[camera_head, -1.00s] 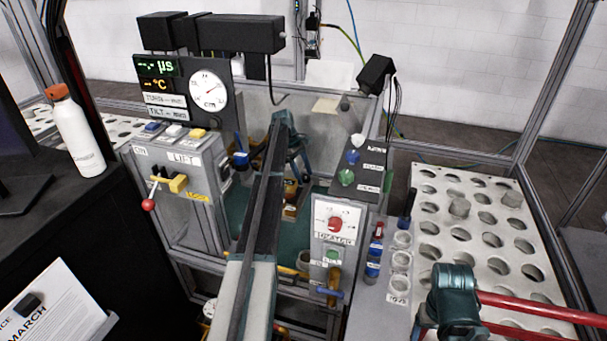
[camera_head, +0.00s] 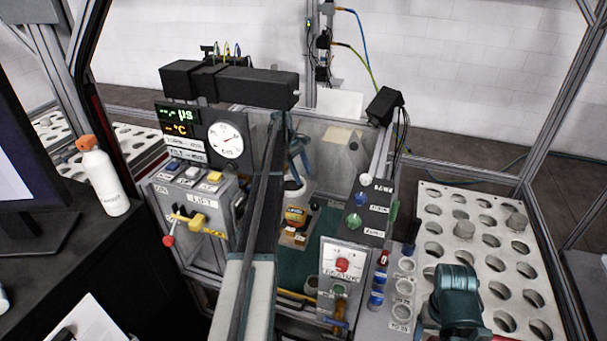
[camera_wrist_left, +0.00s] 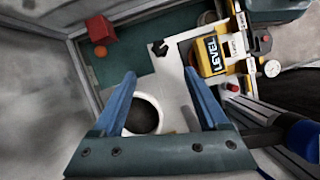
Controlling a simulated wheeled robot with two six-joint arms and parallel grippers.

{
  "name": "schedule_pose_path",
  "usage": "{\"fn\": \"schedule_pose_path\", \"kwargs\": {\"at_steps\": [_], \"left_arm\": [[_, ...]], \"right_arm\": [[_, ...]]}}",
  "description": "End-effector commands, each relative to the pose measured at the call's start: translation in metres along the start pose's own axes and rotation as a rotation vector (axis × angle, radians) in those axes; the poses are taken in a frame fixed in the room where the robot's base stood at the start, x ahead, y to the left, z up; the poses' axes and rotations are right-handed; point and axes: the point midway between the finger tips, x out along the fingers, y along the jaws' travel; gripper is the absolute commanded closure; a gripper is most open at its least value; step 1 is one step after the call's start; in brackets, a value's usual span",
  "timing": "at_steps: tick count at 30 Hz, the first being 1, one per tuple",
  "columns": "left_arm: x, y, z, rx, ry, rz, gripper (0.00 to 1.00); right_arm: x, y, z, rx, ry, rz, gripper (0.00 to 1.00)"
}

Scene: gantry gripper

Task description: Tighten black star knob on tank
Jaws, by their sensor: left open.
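The black star knob (camera_wrist_left: 159,47) shows small in the left wrist view, by a pale surface beyond my fingertips. A white round rim with a dark opening (camera_wrist_left: 143,114) lies below, between my fingers in the picture; I cannot tell if it is part of the tank. My left gripper (camera_wrist_left: 160,80) is open, with two blue fingers apart and nothing between their tips. In the head view the left gripper (camera_head: 298,158) hangs inside the gantry bay, partly behind my arm. My right gripper's fingers are not in view.
A yellow LEVEL block (camera_wrist_left: 210,55) sits beside the knob, with a small gauge (camera_wrist_left: 271,68) further right. A red block (camera_wrist_left: 101,29) stands at upper left. Control boxes (camera_head: 192,205) and a switch panel (camera_head: 365,212) flank the bay. A perforated rack (camera_head: 475,215) stands right.

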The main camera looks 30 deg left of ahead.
Motion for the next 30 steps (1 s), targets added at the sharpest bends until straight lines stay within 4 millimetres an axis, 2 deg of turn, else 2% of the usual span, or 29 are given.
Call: {"fn": "schedule_pose_path", "kwargs": {"at_steps": [3, 14, 17, 21, 27, 30], "left_arm": [[-0.007, -0.001, 0.002, 0.001, 0.000, -0.001, 0.23], [-0.003, -0.004, 0.006, 0.033, 0.016, 0.007, 0.23], [0.008, -0.015, 0.019, 0.162, 0.084, 0.034, 0.23], [0.024, -0.034, 0.043, 0.494, 0.268, 0.072, 0.23], [0.030, -0.052, 0.068, 0.948, 0.534, 0.051, 0.23], [0.028, -0.056, 0.075, 1.096, 0.624, 0.026, 0.23]], "right_arm": [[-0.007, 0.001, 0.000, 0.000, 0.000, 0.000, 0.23], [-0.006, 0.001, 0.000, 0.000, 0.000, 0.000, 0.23], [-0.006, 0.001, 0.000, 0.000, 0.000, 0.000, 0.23], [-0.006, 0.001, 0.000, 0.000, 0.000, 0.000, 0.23], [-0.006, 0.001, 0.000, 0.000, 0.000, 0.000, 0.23], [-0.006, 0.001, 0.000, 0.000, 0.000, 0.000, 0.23]]}}
